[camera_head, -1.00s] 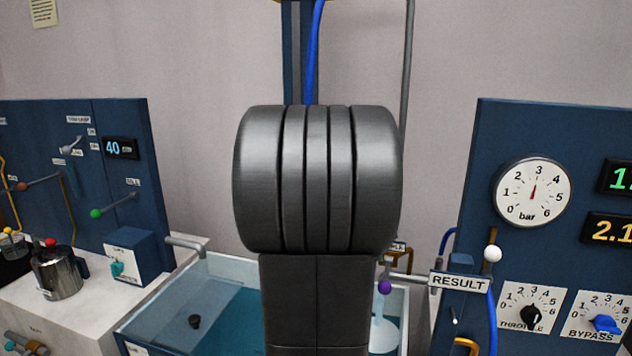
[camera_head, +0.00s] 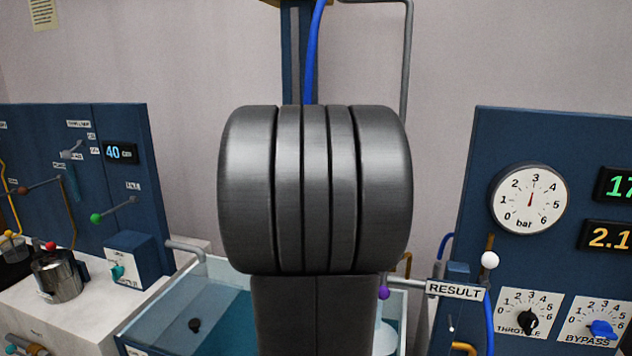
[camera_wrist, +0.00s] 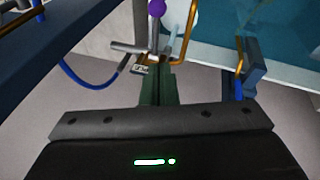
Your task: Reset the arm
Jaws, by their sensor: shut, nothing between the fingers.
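My arm fills the middle of the head view as a large dark grey joint with a link below it. My gripper is hidden behind it in that view. In the wrist view my gripper (camera_wrist: 160,72) shows as two dark green fingers pressed together, shut and empty. In that picture the fingertips overlap a grey pipe end with a small label. A purple ball knob (camera_wrist: 156,8) is above them, and whether they touch anything is unclear.
The right panel carries a bar gauge (camera_head: 530,199), dials and a RESULT label (camera_head: 453,289). A water tank (camera_head: 190,320) stands behind my arm. A metal jug (camera_head: 57,277) stands on the left bench. A blue hose (camera_wrist: 85,80) curves beside my gripper.

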